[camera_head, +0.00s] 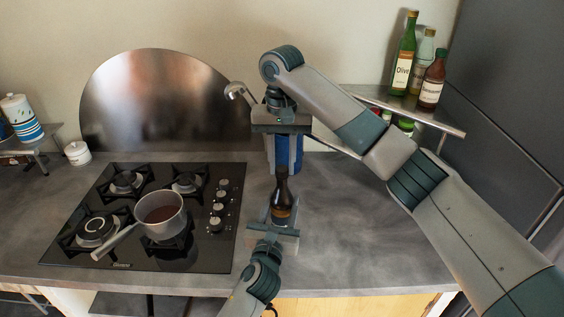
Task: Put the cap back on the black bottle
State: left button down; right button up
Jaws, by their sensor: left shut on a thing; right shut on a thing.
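The black bottle (283,196) stands upright near the counter's front, dark with an amber-brown lower part. My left gripper (283,217) is shut on its lower body from the front. My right gripper (284,168) points straight down from above, with its fingertips at the bottle's top. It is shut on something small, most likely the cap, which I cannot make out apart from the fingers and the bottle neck. I cannot tell whether the cap touches the neck.
A blue container (289,150) stands behind the bottle. A black hob (215,253) with a saucepan (160,213) is to the left. Several bottles stand on a shelf (440,128) at the back right. The counter (365,220) right of the bottle is clear.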

jog(key=m, duration=1)
jog(key=shift+m, duration=0.3)
jog(key=m, duration=0.4)
jog(key=shift+m, duration=0.3)
jog(key=m, duration=0.5)
jog(key=o, duration=1)
